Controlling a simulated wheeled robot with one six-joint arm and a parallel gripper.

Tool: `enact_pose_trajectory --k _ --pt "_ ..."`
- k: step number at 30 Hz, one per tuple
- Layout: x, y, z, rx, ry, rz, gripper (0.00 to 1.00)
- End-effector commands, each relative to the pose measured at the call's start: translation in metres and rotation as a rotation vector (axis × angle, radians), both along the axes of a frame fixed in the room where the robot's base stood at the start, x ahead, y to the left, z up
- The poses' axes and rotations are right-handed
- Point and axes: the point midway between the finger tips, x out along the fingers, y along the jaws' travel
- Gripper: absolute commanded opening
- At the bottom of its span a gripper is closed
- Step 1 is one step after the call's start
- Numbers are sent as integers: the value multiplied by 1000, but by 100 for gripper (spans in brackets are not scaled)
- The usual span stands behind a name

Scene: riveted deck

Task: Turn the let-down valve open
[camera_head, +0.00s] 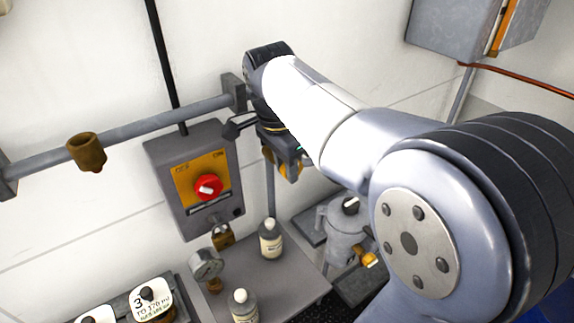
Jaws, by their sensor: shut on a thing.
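My gripper (282,162) is at the wall, just right of the control box. It is shut on a brass-yellow part (292,172), of which only small pieces show below and beside the jaws. The part's shape and how far it is turned are hidden by the gripper and my arm. No label reads as the let-down valve, so I cannot tell for certain that this part is its handle. A grey pipe (160,122) runs along the wall to a bracket beside my wrist. A brass fitting (87,152) hangs on this pipe at the left.
A grey box (160,165) with a red knob (207,188) is on the wall, a padlock (222,236) below it. Two bottles (271,242) (243,307) and a gauge (206,264) stand below. A grey canister (346,228) and brass tap (368,258) are under my arm.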

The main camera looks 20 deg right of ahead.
Motion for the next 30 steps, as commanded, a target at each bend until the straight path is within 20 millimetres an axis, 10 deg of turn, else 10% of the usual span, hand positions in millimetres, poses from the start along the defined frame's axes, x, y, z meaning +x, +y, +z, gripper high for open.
enact_pose_trajectory --k 16,17,18,30 --pt "-1 1 -2 -122 -39 0 1" --pt "-1 1 -2 -122 -39 0 24" --pt "-1 1 -2 -122 -39 0 28" --pt "0 2 -2 -121 -40 1 45"
